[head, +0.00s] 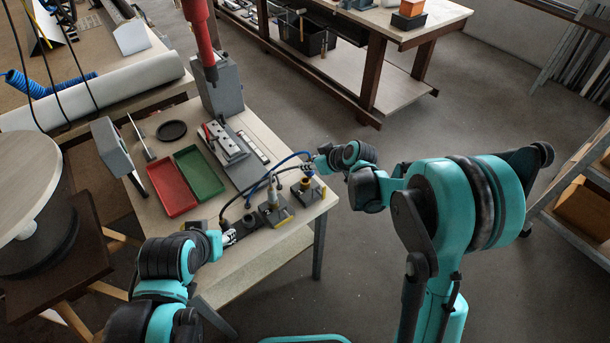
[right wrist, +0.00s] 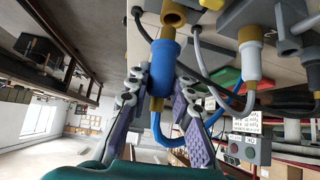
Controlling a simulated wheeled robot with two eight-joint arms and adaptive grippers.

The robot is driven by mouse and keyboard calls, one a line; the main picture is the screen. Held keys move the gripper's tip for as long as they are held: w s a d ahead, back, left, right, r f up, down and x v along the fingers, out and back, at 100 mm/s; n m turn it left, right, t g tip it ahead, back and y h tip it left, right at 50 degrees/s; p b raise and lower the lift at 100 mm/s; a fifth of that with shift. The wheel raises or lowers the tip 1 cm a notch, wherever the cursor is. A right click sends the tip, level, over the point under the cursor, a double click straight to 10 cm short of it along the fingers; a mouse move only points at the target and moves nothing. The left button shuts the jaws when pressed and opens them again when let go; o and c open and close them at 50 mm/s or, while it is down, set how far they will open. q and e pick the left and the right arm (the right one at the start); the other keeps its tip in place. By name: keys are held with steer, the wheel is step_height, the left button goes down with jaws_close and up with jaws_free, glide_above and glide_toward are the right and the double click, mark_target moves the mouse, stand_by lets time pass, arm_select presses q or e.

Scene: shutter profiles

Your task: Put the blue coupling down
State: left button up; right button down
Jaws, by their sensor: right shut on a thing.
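The blue coupling (right wrist: 163,66) is a blue cylinder with brass-coloured ends and a blue hose (right wrist: 186,139) looping from it. My right gripper (right wrist: 160,92) is shut on it, one finger on each side. A brass fitting (right wrist: 173,13) appears at the coupling's far end; I cannot tell whether they touch. In the head view my right gripper (head: 321,163) is at the table's right edge, above a brass fitting on a block (head: 306,186). My left gripper (head: 228,238) is at the table's front edge, beside a black strip; its fingers are too small to read.
A second fitting block (head: 275,210) stands left of the right gripper, with hoses crossing close by. A red tray (head: 171,187) and a green tray (head: 199,171) lie on the table (head: 150,215). A red-topped grey machine (head: 220,90) stands behind them.

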mark_target(308, 172)
steer(key=f, duration=0.1)
steer(key=a+f+b, duration=0.1)
steer(key=f, duration=0.1)
steer(key=w+f, duration=0.1)
steer(key=f, duration=0.1)
steer(key=shift+a+b, duration=0.15)
steer(key=shift+b, duration=0.25)
steer(key=shift+s, duration=0.1)
steer(key=c, duration=1.3)
jaws_free()
steer(key=shift+f, duration=0.1)
steer(key=shift+c, duration=0.2)
